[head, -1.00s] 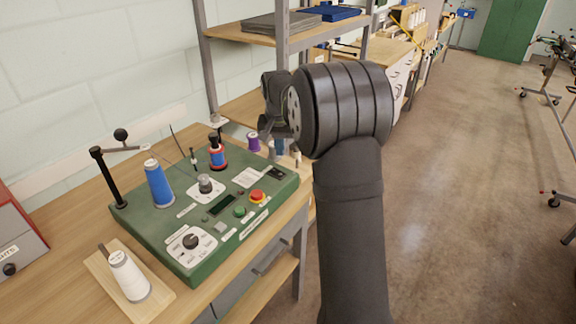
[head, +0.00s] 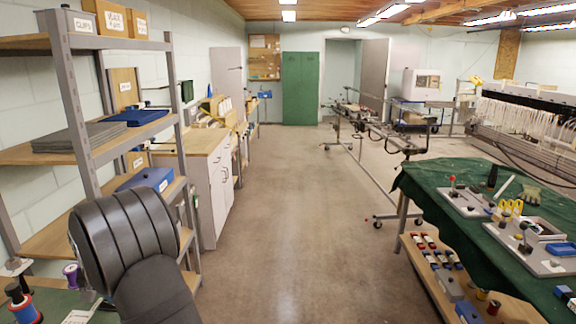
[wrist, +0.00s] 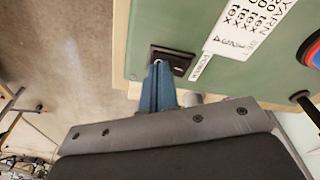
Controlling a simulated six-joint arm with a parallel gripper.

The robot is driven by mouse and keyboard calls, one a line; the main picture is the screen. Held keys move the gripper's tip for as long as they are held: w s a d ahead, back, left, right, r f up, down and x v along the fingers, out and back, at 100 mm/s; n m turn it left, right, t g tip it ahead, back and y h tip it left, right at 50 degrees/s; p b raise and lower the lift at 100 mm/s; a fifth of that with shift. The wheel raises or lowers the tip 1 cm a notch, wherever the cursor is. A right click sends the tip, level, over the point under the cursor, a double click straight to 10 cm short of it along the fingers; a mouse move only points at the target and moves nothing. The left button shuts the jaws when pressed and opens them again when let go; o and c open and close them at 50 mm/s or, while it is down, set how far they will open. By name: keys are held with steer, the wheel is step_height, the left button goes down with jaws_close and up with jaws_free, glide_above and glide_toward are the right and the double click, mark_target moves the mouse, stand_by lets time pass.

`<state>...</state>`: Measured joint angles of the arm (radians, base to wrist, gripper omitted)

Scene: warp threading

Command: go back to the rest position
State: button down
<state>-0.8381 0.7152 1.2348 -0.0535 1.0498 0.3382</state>
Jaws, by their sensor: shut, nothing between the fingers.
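My gripper (wrist: 158,66) shows in the wrist view with its blue fingers together and nothing between them. The fingertips are at or just over a black rocker switch (wrist: 181,60) near the edge of a green machine panel (wrist: 200,15); I cannot tell whether they touch it. In the head view my arm covers the lower left, and my gripper is hidden or out of frame. A strip of the green panel (head: 55,308) shows there, with a red and blue spool (head: 22,308) and a purple spool (head: 72,274).
A grey-framed shelf (head: 70,110) with boxes and a folded grey cloth (head: 80,137) stands close behind my arm. On the right is a table with a green cloth (head: 430,205) carrying tools. The floor (head: 280,220) between them is clear.

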steer(key=s+d+r+m+y, duration=0.1)
steer(key=s+d+r+m, duration=0.15)
steer(key=r, duration=0.55)
steer(key=s+d+r+m+y, duration=0.1)
steer(key=r+m, duration=0.3)
steer(key=r, duration=0.5)
steer(key=shift+t, duration=0.4)
steer(key=shift+s+x, duration=0.15)
steer(key=shift+x, duration=1.3)
steer(key=shift+s+x, duration=0.1)
steer(key=shift+x, duration=1.4)
steer(key=shift+a, duration=0.15)
step_height(320, 180, up, 5)
steer(key=w+f+n, duration=0.1)
steer(key=f+n, duration=0.1)
steer(key=f, duration=0.1)
steer(key=w+a+f+n+h, duration=0.1)
steer(key=f+n, duration=0.1)
steer(key=f, duration=0.2)
steer(key=f+n+g+h, duration=0.1)
steer(key=f+n, duration=0.1)
steer(key=f, duration=0.1)
steer(key=shift+w+a+f+n, duration=0.15)
steer(key=shift+w+a+n, duration=0.1)
steer(key=shift+w+a, duration=0.15)
steer(key=shift+f, duration=0.75)
